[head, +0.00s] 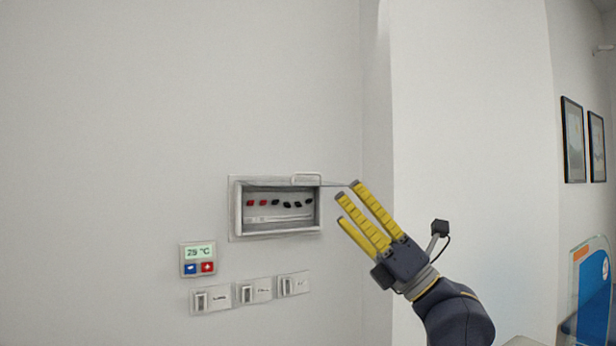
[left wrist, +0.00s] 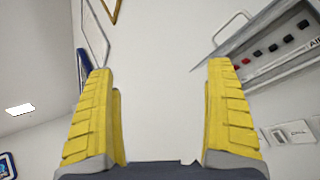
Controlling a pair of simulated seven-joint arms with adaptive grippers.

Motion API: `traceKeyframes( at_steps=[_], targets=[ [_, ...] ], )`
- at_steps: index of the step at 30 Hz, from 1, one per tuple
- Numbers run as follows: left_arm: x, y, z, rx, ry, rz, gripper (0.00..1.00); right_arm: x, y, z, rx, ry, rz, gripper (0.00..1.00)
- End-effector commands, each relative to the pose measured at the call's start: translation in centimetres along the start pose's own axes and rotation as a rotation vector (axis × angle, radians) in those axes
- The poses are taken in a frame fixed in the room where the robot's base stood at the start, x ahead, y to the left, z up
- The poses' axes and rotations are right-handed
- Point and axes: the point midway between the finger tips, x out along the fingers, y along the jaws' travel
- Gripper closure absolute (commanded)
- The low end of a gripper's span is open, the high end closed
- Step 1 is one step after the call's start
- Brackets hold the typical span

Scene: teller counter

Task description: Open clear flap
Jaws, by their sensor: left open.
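A white wall box (head: 233,212) holds a row of red and black switches in the head view. Its clear flap (head: 335,184) appears raised, seen nearly edge-on as a thin sheet along the box's top, with a pale handle (head: 306,178) at its edge. My left gripper (head: 348,202) is open and empty, just right of the box. One yellow fingertip overlaps the flap's right end in the picture; I cannot tell whether they touch. In the left wrist view, the fingers (left wrist: 160,72) are spread, with the box (left wrist: 283,72) and handle (left wrist: 230,27) beyond the right finger.
A thermostat (head: 197,252) reading about 29 °C and several wall switches (head: 246,291) sit below the box. A wall corner stands behind my gripper. Framed pictures (head: 574,140) and a blue panel (head: 592,300) are at far right. The wall above the box is clear.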

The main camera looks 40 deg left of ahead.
Motion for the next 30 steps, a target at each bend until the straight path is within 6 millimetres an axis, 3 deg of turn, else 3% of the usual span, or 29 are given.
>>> traceKeyframes(
  at_steps=[1, 6, 15, 22, 30],
  targets=[
    [1.4, 0.2, -0.1, -0.077, 0.076, -0.047, 0.12, 0.0, -0.1, 0.0, 0.0, 0.0, -0.001, 0.56],
    [4.2, -0.5, 0.0, -0.315, 0.298, -0.236, 0.12, 0.0, -0.3, -0.1, 0.001, 0.001, -0.003, 0.56],
    [5.6, -1.2, 3.5, -0.638, 0.521, -0.546, 0.12, 0.0, -0.3, -0.1, 0.001, 0.001, -0.003, 0.56],
    [5.6, -1.1, 5.4, -0.739, 0.572, -0.66, 0.12, 0.0, -0.3, -0.1, 0.001, 0.001, -0.003, 0.56],
    [7.1, -2.7, 5.1, -0.751, 0.579, -0.672, 0.12, 0.0, 0.0, 0.0, 0.0, 0.0, 0.0, 0.56]
  ],
)
